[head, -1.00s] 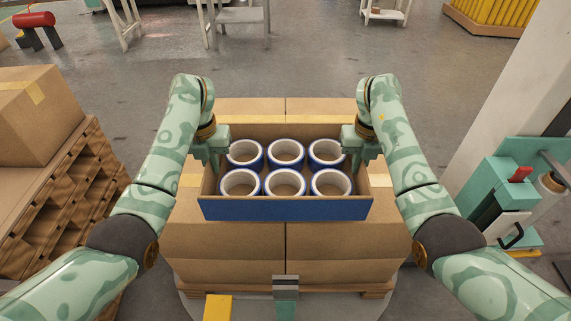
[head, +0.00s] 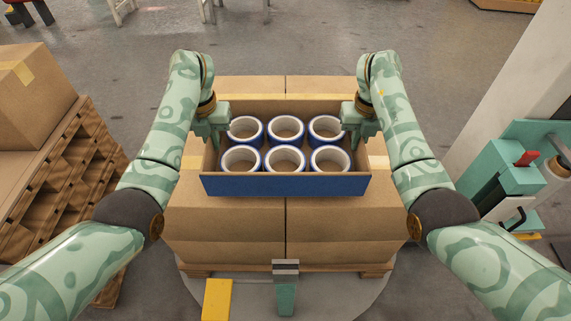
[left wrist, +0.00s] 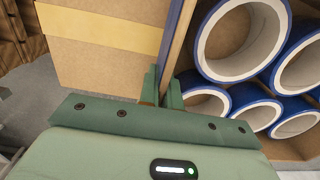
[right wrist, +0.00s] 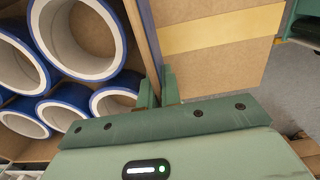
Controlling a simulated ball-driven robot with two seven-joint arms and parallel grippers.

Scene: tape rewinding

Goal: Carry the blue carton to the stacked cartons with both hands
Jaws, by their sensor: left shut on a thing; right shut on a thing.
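The blue carton (head: 285,185) is an open box with a blue front wall, holding several white tape rolls with blue rims (head: 285,160). It is over the stacked cartons (head: 230,235), brown boxes with yellow tape; I cannot tell whether it touches them. My left gripper (head: 214,138) is shut on the carton's left wall; the left wrist view shows its fingers (left wrist: 165,90) on either side of that wall. My right gripper (head: 355,138) is shut on the right wall, as the right wrist view (right wrist: 157,90) also shows.
The stacked cartons stand on a wooden pallet (head: 270,267). At left, another brown box (head: 30,100) sits on stacked wooden pallets (head: 75,165). At right are a pale column (head: 510,105) and a green machine (head: 505,185). The floor behind the stack is clear nearby.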

